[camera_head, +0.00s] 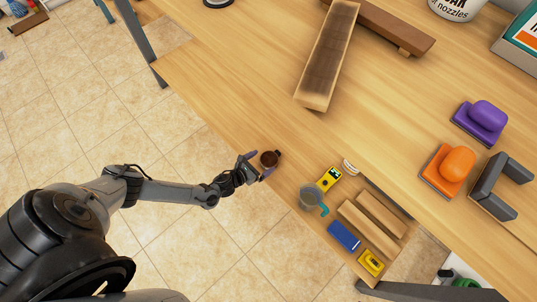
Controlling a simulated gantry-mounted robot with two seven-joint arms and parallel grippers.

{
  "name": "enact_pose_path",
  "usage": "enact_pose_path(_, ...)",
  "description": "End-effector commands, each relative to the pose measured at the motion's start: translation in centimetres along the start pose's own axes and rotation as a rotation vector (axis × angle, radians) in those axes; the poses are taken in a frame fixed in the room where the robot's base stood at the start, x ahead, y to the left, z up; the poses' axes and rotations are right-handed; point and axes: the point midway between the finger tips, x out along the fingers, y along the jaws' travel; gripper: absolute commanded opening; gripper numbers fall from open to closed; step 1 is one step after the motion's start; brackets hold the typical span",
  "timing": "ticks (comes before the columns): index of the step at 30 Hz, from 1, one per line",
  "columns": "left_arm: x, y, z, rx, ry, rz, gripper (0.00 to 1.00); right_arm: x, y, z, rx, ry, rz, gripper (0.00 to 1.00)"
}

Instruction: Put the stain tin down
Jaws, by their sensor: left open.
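The stain tin (268,159) is a small round tin with a dark reddish-brown top. It stands near the front edge of the wooden workbench (235,95). My left gripper (260,166) is open at the tin, its two fingers spread on the tin's near side. I cannot tell whether a finger touches the tin. The tin's near side is partly hidden by the gripper. My right gripper is not in view.
A stained board (329,60) lies farther back. Orange (456,164) and purple (487,117) sanding blocks sit right. Bench left of the tin is clear.

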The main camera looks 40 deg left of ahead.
Motion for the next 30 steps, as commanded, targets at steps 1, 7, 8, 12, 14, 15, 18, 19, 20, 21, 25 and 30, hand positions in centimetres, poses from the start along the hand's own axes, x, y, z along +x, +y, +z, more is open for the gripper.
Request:
enact_pose_path(1, -1.1, 0.0, 0.3, 0.0, 0.002, 0.0, 1.0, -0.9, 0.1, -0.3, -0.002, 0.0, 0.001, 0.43)
enact_pose_path(7, -3.4, 0.0, 0.2, -0.003, 0.001, 0.0, 1.0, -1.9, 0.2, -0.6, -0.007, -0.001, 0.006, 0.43)
enact_pose_path(8, -3.6, -0.1, 0.1, -0.009, 0.003, 0.001, 1.0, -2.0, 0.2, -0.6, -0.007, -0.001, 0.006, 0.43)
enact_pose_path(12, -4.3, -2.2, -0.2, -0.151, 0.034, 0.018, 1.0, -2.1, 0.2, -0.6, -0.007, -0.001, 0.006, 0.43)
enact_pose_path(14, -4.5, -4.0, -0.3, -0.285, 0.065, 0.037, 1.0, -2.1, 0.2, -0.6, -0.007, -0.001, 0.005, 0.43)
enact_pose_path(15, -4.7, -5.5, -0.3, -0.403, 0.093, 0.056, 1.0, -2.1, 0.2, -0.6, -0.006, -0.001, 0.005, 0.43)
enact_pose_path(18, -5.6, -10.0, 0.2, -0.772, 0.181, 0.126, 1.0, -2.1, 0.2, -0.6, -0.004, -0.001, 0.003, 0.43)
enact_pose_path(19, -6.0, -11.4, 0.6, -0.898, 0.21, 0.154, 1.0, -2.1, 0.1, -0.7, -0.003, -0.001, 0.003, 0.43)
enact_pose_path(20, -6.5, -12.7, 1.1, -1.028, 0.239, 0.186, 1.0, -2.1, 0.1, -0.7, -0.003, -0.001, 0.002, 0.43)
enact_pose_path(21, -7.3, -14.4, 1.9, -1.203, 0.279, 0.236, 1.0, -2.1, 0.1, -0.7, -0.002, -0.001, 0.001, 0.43)
enact_pose_path(25, -10.6, -17.7, 5.6, -1.741, 0.374, 0.439, 1.0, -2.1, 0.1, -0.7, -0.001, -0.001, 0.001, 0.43)
enact_pose_path(30, -16.1, -17.4, 10.5, -2.278, 0.373, 0.765, 1.0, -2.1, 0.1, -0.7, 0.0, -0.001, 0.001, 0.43)
